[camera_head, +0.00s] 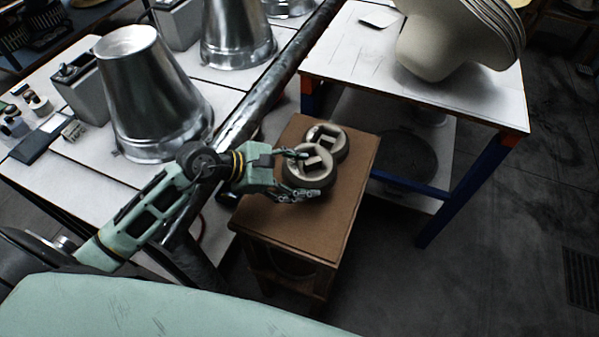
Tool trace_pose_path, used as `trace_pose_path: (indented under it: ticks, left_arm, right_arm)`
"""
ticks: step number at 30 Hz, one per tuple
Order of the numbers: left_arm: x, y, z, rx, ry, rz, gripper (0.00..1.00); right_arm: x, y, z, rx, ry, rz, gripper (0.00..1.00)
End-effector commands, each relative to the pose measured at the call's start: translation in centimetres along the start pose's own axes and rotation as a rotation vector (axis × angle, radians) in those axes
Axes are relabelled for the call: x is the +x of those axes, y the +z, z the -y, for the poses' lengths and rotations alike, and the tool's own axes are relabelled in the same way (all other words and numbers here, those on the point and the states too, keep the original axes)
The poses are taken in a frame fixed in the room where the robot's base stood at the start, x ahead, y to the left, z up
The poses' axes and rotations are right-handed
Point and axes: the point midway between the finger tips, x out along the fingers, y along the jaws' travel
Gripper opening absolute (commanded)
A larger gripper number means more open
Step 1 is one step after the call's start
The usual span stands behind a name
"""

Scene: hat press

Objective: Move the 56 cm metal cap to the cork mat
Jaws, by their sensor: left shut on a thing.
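Two round grey metal caps with square openings show at the small wooden stand. The nearer cap (308,170) is between the fingers of my left gripper (302,174), which is shut on it. The farther cap (333,137) is just behind it, partly overlapped in the view. No size marking can be read on either cap. The stand's flat brown top (345,200) looks like the cork mat. I cannot tell whether the held cap touches it or is slightly above. My right gripper is not in view.
A white table (65,160) at left holds large metal cones (150,95), a grey box (85,95) and small items. A white table with blue legs (350,50) at upper right holds stacked pale hat shapes (440,45). The brown top's near part is bare.

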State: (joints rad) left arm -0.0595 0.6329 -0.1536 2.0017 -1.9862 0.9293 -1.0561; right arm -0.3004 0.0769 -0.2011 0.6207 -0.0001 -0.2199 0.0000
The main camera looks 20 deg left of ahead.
Motion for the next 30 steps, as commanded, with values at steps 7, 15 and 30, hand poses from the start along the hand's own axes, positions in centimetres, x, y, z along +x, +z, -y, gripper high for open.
trace_pose_path:
  ticks: [7,15,30]
  left_arm:
    - [0.3,-0.2,0.0,0.004,0.007,0.007,0.02]
    - [0.3,-0.4,0.1,0.000,0.002,0.002,0.84]
    - [-0.6,0.6,-0.3,-0.001,0.002,0.001,0.84]
  right_arm:
    - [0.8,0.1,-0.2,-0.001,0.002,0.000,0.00]
    - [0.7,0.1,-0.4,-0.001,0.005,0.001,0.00]
    - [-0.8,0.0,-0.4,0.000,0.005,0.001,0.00]
